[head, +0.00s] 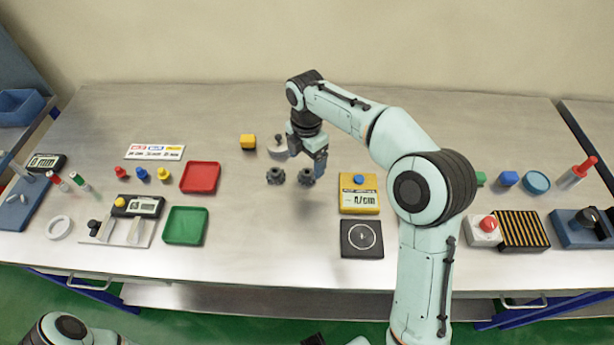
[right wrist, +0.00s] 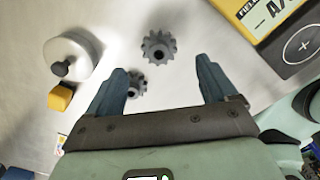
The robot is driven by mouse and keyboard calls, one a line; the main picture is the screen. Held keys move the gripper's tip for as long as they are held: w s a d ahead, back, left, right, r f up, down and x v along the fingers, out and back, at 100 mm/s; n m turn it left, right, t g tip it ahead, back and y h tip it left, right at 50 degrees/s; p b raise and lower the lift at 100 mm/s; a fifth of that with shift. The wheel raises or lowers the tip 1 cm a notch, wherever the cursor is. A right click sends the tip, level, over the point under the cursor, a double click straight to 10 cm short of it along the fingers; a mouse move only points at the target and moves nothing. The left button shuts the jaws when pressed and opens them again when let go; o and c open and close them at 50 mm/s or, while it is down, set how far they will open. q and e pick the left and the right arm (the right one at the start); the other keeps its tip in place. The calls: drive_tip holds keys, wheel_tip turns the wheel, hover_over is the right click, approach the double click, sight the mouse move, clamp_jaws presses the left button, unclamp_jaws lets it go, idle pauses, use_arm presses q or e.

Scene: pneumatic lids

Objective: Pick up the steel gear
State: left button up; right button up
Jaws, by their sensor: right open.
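Two dark grey toothed gears lie on the steel table in the head view, a left one (head: 275,176) and a right one (head: 306,178). I cannot tell by look which is the steel gear. The right wrist view also shows both, one farther out (right wrist: 158,46) and one close to the left finger (right wrist: 136,86), partly hidden by it. My right gripper (head: 308,162) is open and empty above the gears; its spread fingers show in the right wrist view (right wrist: 161,70).
A pale disc with a dark knob (right wrist: 72,58) and a yellow block (head: 248,142) lie behind the gears. A yellow gauge box (head: 359,200) and a dark square plate (head: 361,239) stand to the right. Red (head: 200,177) and green (head: 185,226) trays lie left. The table in front of the gears is clear.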

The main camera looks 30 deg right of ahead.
sight(307, 172)
wheel_tip(307, 172, down, 5)
drive_tip(key=shift+w+d+f+b, duration=0.1)
drive_tip(key=shift+b, duration=0.2)
drive_tip(key=shift+c, duration=0.3)
drive_tip(key=c, duration=1.3)
drive_tip(key=shift+o, duration=0.2)
drive_tip(key=shift+r, duration=0.2)
